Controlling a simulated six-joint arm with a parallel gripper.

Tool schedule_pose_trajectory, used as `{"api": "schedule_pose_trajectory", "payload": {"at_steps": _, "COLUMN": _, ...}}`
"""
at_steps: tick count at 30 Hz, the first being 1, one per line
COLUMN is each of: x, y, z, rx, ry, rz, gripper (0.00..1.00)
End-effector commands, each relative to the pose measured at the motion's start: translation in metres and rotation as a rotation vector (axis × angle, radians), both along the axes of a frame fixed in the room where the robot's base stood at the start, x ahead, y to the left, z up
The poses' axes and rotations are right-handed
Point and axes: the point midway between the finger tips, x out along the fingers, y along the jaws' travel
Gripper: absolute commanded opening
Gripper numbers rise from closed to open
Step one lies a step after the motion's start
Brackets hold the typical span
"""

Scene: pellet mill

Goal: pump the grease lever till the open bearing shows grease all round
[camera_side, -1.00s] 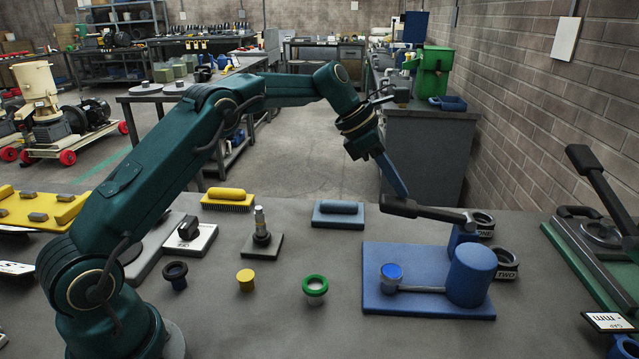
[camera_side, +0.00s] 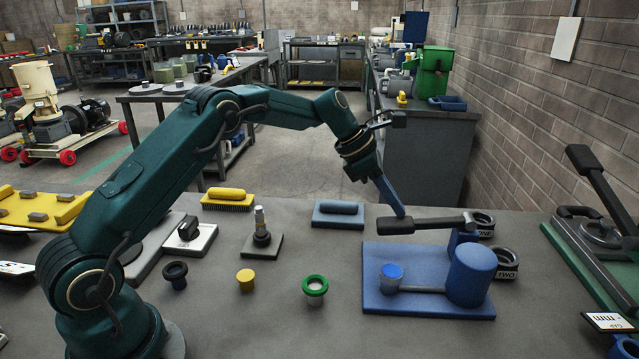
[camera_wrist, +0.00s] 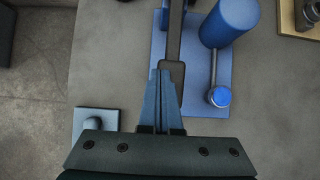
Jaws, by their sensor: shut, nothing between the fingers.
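The grease pump is a blue cylinder (camera_side: 471,275) on a blue base plate (camera_side: 430,306). Its lever has a dark grip (camera_side: 394,226), now about level in the side view; the lever also shows in the wrist view (camera_wrist: 174,40). A thin pipe runs from the pump to the small open bearing (camera_side: 392,271), which has a bright blue face, also in the wrist view (camera_wrist: 220,97). I cannot tell how far grease reaches round it. My gripper (camera_side: 402,214) is shut and empty, its blue fingertips (camera_wrist: 161,72) at the top of the lever grip.
Two dark rings marked ONE (camera_side: 482,222) and TWO (camera_side: 506,262) stand beside the pump. A blue brush (camera_side: 338,213), a green-rimmed cup (camera_side: 315,288) and a yellow cap (camera_side: 245,279) lie left of the plate. A green-based fixture (camera_side: 590,250) stands at right.

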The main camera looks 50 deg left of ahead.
Motion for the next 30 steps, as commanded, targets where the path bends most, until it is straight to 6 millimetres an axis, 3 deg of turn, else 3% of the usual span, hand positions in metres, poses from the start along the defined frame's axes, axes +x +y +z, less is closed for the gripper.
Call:
{"api": "schedule_pose_trajectory", "payload": {"at_steps": 6, "x": -0.001, "y": 0.0, "z": -0.015, "rx": 0.0, "ry": 0.003, "rz": 0.001, "gripper": 0.0}}
{"api": "schedule_pose_trajectory", "payload": {"at_steps": 13, "x": 0.0, "y": 0.0, "z": -0.012, "rx": 0.001, "ry": 0.0, "rz": 0.001, "gripper": 0.0}}
{"api": "schedule_pose_trajectory", "payload": {"at_steps": 30, "x": 0.0, "y": 0.001, "z": 0.034, "rx": 0.002, "ry": -0.002, "rz": 0.001, "gripper": 0.0}}
